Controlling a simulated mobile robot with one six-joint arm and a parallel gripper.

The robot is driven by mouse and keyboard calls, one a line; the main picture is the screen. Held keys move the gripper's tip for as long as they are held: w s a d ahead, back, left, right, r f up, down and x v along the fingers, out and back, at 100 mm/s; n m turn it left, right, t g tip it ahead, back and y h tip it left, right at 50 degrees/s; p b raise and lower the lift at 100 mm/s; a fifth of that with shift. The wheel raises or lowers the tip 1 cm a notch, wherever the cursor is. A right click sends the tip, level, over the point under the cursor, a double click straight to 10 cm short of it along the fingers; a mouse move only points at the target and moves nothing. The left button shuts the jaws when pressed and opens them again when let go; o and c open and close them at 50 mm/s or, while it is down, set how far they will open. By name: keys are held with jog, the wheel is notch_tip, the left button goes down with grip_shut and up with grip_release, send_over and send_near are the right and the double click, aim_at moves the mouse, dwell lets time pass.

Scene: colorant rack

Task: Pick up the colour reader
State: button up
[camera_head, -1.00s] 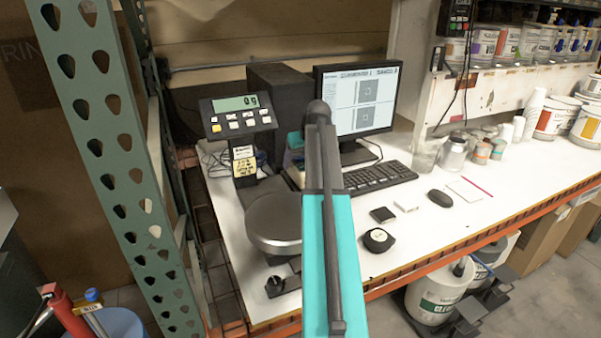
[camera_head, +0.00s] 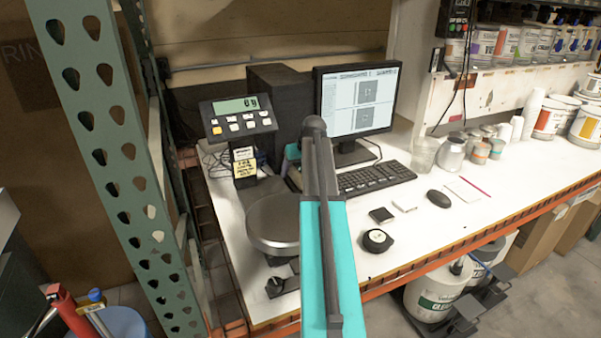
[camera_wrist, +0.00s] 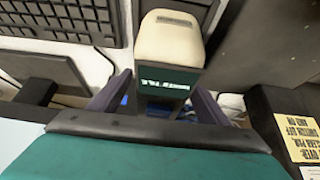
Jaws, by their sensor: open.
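The colour reader (camera_wrist: 172,52) appears to be the cream-topped device with a dark green front and white lettering in the wrist view. It stands just beyond and between the two dark fingers of my gripper (camera_wrist: 158,100), which is open. I cannot tell whether either finger touches it. In the head view a small teal and cream piece, likely the same reader (camera_head: 292,153), shows left of my arm, and my arm hides the rest.
The keyboard (camera_head: 372,178) and monitor (camera_head: 357,100) are close on the right. A scale display (camera_head: 238,117) and round scale pan (camera_head: 273,222) are on the left. A dark computer tower (camera_head: 283,95) stands behind.

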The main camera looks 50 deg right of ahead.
dwell(0.4)
jog(key=c, duration=1.7)
jog(key=shift+r, duration=0.2)
jog(key=shift+r+b, duration=0.7)
jog(key=shift+r, duration=0.75)
jog(key=s+d+b, duration=0.1)
jog(key=s, duration=0.4)
jog(key=s+d+r+b, duration=0.1)
jog(key=s, duration=0.4)
jog(key=s+d+b, duration=0.1)
jog(key=s, duration=0.4)
jog(key=shift+s+d+r+b, duration=0.15)
jog(key=shift+s+r+b, duration=0.15)
jog(key=shift+s+r, duration=0.1)
jog(key=shift+w, duration=0.1)
